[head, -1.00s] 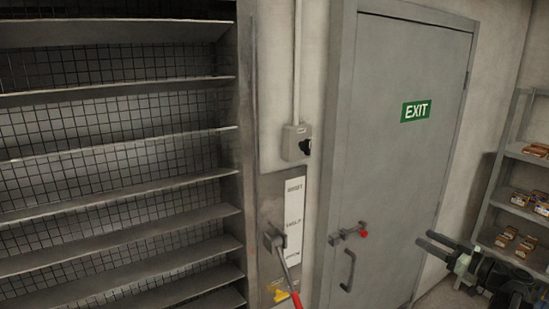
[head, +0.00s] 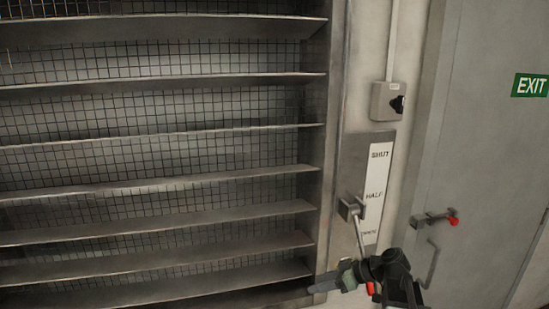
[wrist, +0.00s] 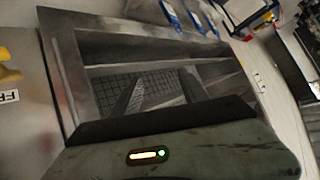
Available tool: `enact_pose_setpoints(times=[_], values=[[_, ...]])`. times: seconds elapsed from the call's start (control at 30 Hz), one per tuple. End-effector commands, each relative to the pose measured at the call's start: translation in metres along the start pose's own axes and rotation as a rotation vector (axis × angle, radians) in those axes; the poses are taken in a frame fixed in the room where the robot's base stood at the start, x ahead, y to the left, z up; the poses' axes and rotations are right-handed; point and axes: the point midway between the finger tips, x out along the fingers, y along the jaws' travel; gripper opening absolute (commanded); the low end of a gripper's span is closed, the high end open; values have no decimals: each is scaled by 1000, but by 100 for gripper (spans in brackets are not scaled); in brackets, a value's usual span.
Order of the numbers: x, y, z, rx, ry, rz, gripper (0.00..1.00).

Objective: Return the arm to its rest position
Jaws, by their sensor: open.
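My gripper (head: 325,283) is at the bottom of the head view, with its fingers pointing left across the lower right corner of the louvre. The arm behind it covers part of the wall below the lever plate. In the wrist view the two dark fingers (wrist: 160,92) stand apart with nothing between them, over the louvre mesh. The lever (head: 358,236) hangs down from its pivot on the plate, and its red grip (head: 370,288) is partly hidden by my arm. I cannot tell whether arm and grip touch.
The slatted louvre (head: 160,187) fills the left. A grey switch box (head: 388,101) is above. The door (head: 490,190) with its red-tipped latch (head: 436,218) is at right. Blue items (wrist: 175,18) show in the wrist view.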

Motion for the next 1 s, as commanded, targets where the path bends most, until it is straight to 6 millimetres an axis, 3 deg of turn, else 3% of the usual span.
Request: enact_pose_setpoints(times=[0.03, 0.1, 0.2, 0.27, 0.33, 0.4, 0.53, 0.7, 1.0], values=[[37, -17, 21, 22, -82, -24, 51], [70, -36, 43, 70, -206, -29, 51], [105, -60, 81, 160, -400, 11, 51], [113, -68, 105, 235, -518, 77, 51], [105, -68, 129, 342, -632, 192, 51], [82, -59, 148, 467, -710, 332, 51], [50, -46, 172, 671, -775, 560, 51], [44, -42, 175, 842, -752, 676, 51], [44, -42, 175, 862, -744, 683, 51]])
